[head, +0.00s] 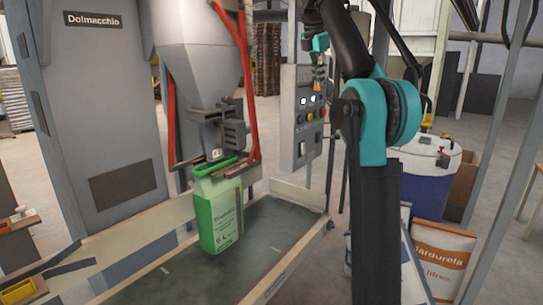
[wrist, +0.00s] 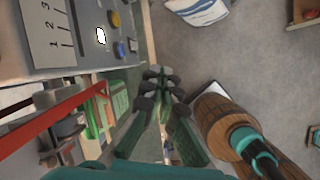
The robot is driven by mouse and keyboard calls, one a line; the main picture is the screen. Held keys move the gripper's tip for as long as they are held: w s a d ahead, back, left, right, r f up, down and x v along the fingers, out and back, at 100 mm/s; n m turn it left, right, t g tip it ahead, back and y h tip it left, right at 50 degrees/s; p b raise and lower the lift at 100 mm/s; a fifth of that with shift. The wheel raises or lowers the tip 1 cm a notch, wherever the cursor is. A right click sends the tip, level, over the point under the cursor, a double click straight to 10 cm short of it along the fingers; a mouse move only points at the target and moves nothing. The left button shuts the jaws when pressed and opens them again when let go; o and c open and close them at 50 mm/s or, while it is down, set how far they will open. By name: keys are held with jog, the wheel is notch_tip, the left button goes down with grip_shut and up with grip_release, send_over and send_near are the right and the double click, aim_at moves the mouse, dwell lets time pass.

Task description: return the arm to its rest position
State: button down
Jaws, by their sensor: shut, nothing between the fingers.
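My gripper (head: 318,88) hangs in front of the grey control panel (head: 302,130), near its upper right edge. In the wrist view its dark, green-sided fingers (wrist: 157,78) meet at the tips, shut, with nothing between them. My arm rises at the right of the head view, bent at a teal and black joint. In the wrist view the panel (wrist: 70,35) lies at the upper left, with a numbered scale, a lit button and coloured knobs.
A green sack (head: 222,215) stands upright on the dark conveyor belt (head: 270,230) under the filler spout (head: 222,135). Red bars (head: 249,80) flank the hopper. A blue drum (head: 425,180) and filled sacks (head: 440,255) stand at the right.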

jog(key=s+d+f+m, duration=0.1)
jog(key=s+f+m, duration=0.25)
jog(key=f, duration=0.55)
jog(key=s+d+f+m+y, duration=0.1)
jog(key=s+f+m, duration=0.1)
jog(key=f+m, duration=0.5)
jog(key=s+f+m, duration=0.2)
jog(key=f+m, duration=0.1)
jog(key=f, duration=0.8)
jog(key=s+d+f+m+y, duration=0.1)
jog(key=s+f+m, duration=1)
jog(key=s+f, duration=1.6)
jog(key=shift+s+f+t, duration=0.2)
jog(key=shift+f+t, duration=0.1)
jog(key=shift+f, duration=0.4)
